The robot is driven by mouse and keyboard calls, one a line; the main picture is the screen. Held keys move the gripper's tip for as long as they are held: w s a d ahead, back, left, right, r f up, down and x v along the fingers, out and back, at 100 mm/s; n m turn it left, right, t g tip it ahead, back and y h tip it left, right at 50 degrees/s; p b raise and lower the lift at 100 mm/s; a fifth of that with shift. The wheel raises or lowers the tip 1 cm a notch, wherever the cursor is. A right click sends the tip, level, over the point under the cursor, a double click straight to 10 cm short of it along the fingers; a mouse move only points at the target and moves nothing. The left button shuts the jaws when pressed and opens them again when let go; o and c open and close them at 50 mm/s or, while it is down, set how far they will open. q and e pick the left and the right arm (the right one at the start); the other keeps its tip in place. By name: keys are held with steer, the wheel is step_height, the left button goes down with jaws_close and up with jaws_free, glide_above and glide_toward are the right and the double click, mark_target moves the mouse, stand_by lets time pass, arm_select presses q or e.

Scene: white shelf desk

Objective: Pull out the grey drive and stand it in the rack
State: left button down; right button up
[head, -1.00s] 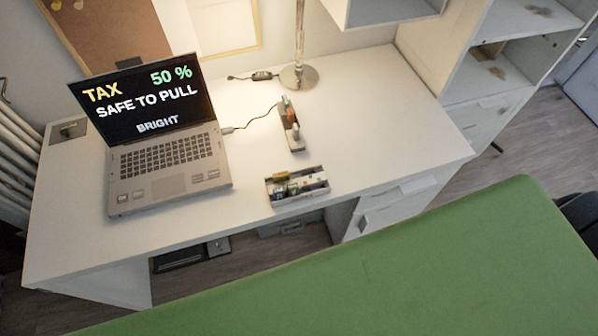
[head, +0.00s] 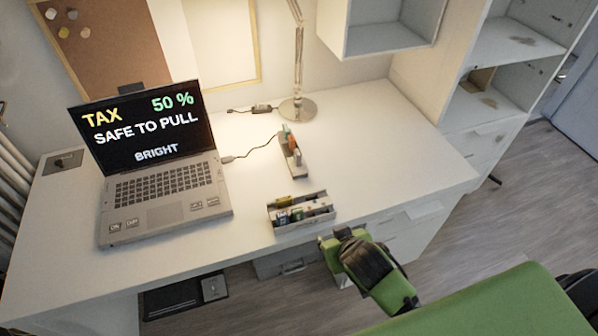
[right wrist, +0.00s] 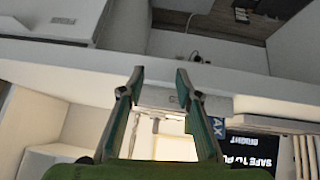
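An open laptop (head: 165,190) stands on the left of the desk; its screen (head: 150,122) reads "TAX 50 %", "SAFE TO PULL" and "BRIGHT". A cable runs from its right side to a narrow grey holder (head: 291,170) with small upright coloured pieces. A greyish piece (head: 296,157) shows at its near end; I cannot tell whether it is the grey drive. A grey rack (head: 318,222) with several small items sits at the front edge. My right gripper (head: 328,243) is just off the desk front, right of the rack. In the right wrist view it is open and empty (right wrist: 160,78).
A lamp (head: 298,108) stands at the back of the desk, with a wall box (head: 375,38) to its right. Open shelves (head: 500,65) stand at the right. The desk's right half (head: 395,150) is clear. Drawers (head: 415,225) are below it.

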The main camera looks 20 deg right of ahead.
steer(key=w+r+t, duration=0.2)
steer(key=w+r, duration=0.2)
steer(key=r, duration=0.2)
steer(key=t, duration=0.4)
glide_toward(298, 154)
steer(key=shift+m+y, duration=0.3)
steer(key=shift+y, duration=0.1)
steer(key=shift+d+x, duration=0.15)
steer(key=shift+x, duration=2.6)
steer(key=shift+d+x, duration=0.15)
steer(key=shift+x, duration=2.55)
jaws_close()
